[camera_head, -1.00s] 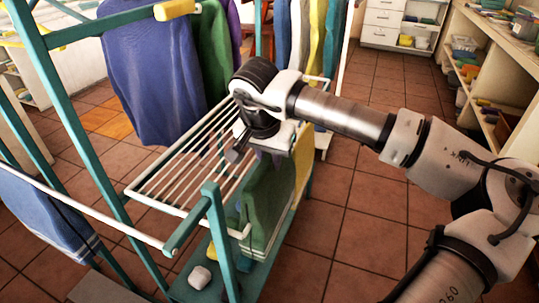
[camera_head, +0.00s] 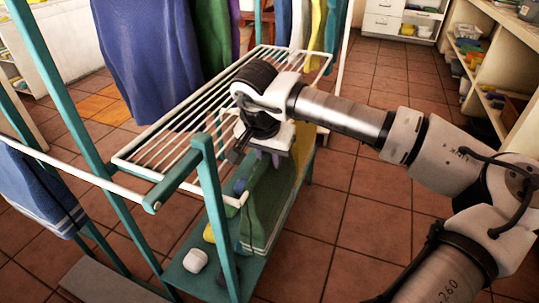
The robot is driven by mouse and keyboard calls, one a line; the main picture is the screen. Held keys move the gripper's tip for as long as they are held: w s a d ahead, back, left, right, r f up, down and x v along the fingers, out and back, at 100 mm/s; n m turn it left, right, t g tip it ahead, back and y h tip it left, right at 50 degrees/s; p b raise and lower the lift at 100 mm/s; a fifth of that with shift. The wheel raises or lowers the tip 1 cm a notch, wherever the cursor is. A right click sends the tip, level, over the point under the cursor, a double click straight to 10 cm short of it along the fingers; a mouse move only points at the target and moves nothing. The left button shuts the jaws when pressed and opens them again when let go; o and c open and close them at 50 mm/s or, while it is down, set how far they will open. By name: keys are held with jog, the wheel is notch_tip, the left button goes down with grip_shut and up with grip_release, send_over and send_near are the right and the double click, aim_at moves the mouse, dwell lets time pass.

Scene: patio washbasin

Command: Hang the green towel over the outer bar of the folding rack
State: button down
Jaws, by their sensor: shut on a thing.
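The green towel (camera_head: 258,208) hangs in a long fold below my gripper (camera_head: 268,160), beside the near right side of the folding rack. The rack has teal posts (camera_head: 215,205) and a slatted white shelf (camera_head: 165,150). My gripper points down, just right of the slats, and is shut on the towel's upper part. My wrist hides most of the fingers and the grip itself. The towel's lower end hangs near the teal lower shelf (camera_head: 205,280); I cannot tell whether it touches it. My wrist also hides part of the rack's right edge.
A large blue towel (camera_head: 150,60) and other coloured cloths (camera_head: 313,35) hang behind. A blue striped towel (camera_head: 40,195) hangs at left. A yellow cloth (camera_head: 303,150) is behind my gripper. A white object (camera_head: 195,260) lies on the lower shelf. Tiled floor is open at right.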

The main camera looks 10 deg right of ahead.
jog(key=c, duration=1.2)
grip_release()
notch_tip(320, 180, up, 9)
jog(key=p, duration=0.6)
